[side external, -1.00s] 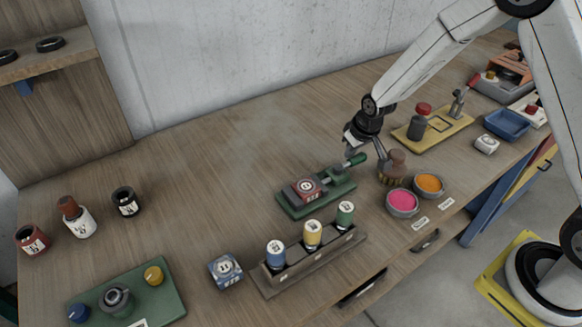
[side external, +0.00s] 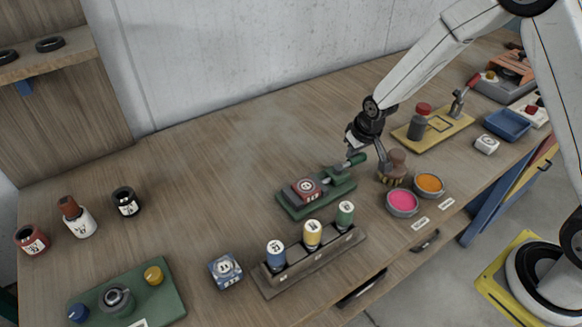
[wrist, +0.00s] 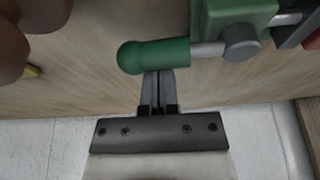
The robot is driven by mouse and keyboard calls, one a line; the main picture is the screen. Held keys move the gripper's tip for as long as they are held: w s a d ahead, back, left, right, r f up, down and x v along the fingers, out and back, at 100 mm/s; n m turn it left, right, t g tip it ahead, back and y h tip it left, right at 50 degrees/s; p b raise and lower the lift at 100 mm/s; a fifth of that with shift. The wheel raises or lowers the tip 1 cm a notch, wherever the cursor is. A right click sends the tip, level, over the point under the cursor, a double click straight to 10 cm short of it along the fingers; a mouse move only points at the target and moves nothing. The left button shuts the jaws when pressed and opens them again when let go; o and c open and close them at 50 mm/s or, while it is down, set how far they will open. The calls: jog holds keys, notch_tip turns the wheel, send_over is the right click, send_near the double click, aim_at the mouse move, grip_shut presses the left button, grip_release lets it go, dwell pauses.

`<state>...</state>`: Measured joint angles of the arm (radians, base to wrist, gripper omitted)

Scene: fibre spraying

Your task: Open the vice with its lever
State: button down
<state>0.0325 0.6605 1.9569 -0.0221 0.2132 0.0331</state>
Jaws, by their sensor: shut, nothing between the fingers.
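The vice (side external: 326,199) is a small green block-and-base device on the bench, with a red labelled block (side external: 307,186) in it. Its lever has a green handle (side external: 357,160) sticking out at the right end. In the wrist view the green handle (wrist: 155,56) lies across the upper middle, joined to a grey rod and pivot (wrist: 240,42). My gripper (side external: 350,152) is at the handle, on its back side. In the wrist view my gripper's fingers (wrist: 157,74) are shut together, with their tips right at the handle's edge; whether they touch it I cannot tell.
A brown brush (side external: 393,168) stands close right of the handle. Pink (side external: 402,203) and orange (side external: 429,185) bowls are in front of it. A rack (side external: 310,262) with several bottles stands in front of the vice.

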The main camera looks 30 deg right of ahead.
jog(key=shift+s+m, duration=0.4)
jog(key=shift+m, duration=0.2)
dwell(0.3)
jog(key=shift+s+d+m+h, duration=0.1)
jog(key=shift+s+m+h, duration=0.5)
jog(key=shift+m, duration=0.6)
jog(key=shift+s+a+m+g+h, duration=0.2)
jog(key=shift+s+m, duration=0.4)
jog(key=shift+m, duration=0.45)
jog(key=shift+s+a+m+g+h, duration=0.1)
jog(key=shift+s+m+g+h, duration=0.35)
jog(key=shift+m, duration=0.6)
jog(key=shift+s+a+m, duration=0.25)
jog(key=shift+s+m, duration=0.3)
jog(key=shift+m, duration=0.45)
jog(key=m, duration=0.1)
jog(key=s+a+m, duration=0.1)
jog(key=m+g, duration=0.1)
jog(key=shift+s+a+m+h, duration=0.2)
jog(key=shift+s+m+h, duration=0.05)
jog(key=shift+m+h, duration=0.1)
jog(key=m, duration=0.1)
jog(key=a+m+g, duration=0.1)
jog(key=m, duration=0.1)
jog(key=shift+s+a, duration=0.2)
jog(key=shift+s, duration=0.2)
jog(key=shift+s+a, duration=0.15)
jog(key=shift+a, duration=0.15)
jog(key=shift+d, duration=0.1)
